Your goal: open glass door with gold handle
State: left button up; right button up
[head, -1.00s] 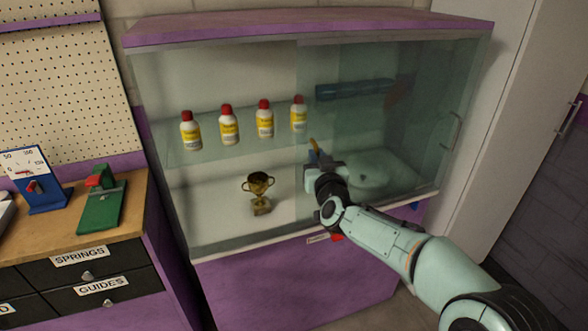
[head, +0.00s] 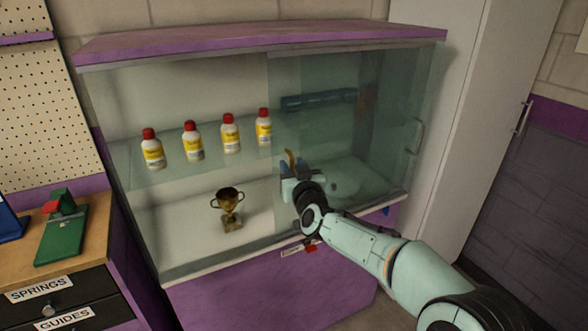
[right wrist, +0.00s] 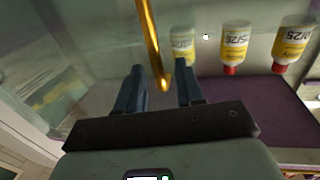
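The gold handle (head: 289,159) is a thin upright bar near the left edge of the darker right part of the cabinet's glass (head: 335,130). In the right wrist view the handle (right wrist: 151,45) shows between the two fingers, with a gap on each side. My right gripper (head: 295,170) is open just in front of the handle's lower part and hides some of it. Whether a finger touches the glass is unclear. A pale curved handle (head: 418,136) sits near the glass's right end. My left gripper is out of view.
Behind the glass, several red-capped bottles (head: 193,141) line a shelf, with a gold trophy (head: 229,208) below and a blue object (head: 318,99) at right. The purple cabinet base (head: 270,290) stands below. A workbench (head: 95,225) is at left.

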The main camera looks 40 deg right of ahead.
jog(key=v, duration=1.3)
jog(key=shift+s+p, duration=0.15)
jog(key=shift+p, duration=0.2)
jog(key=shift+a, duration=0.15)
jog(key=w+a+f+n+g+y+p, duration=0.1)
jog(key=w+a+f+g+y+p, duration=0.15)
jog(key=f, duration=0.75)
jog(key=w+a+f+n+g+y+p, duration=0.1)
jog(key=w+a+f+g+y, duration=0.2)
jog(key=f, duration=0.6)
jog(key=s+a+f+g+y+p, duration=0.1)
jog(key=s+a+f+g+p, duration=0.2)
jog(key=f, duration=0.5)
jog(key=s+a+f+y, duration=0.1)
jog(key=s+a+f, duration=0.3)
jog(key=f, duration=0.5)
jog(key=s+a+f+g+y+p, duration=0.2)
jog(key=s+a+f+g, duration=0.2)
jog(key=s, duration=0.7)
jog(key=s+a+f+g+y+p, duration=0.2)
jog(key=s+a+f+g, duration=0.2)
jog(key=s+a+f, duration=0.4)
jog(key=s+a, duration=0.3)
jog(key=shift+f+m, duration=0.3)
jog(key=shift+f, duration=0.05)
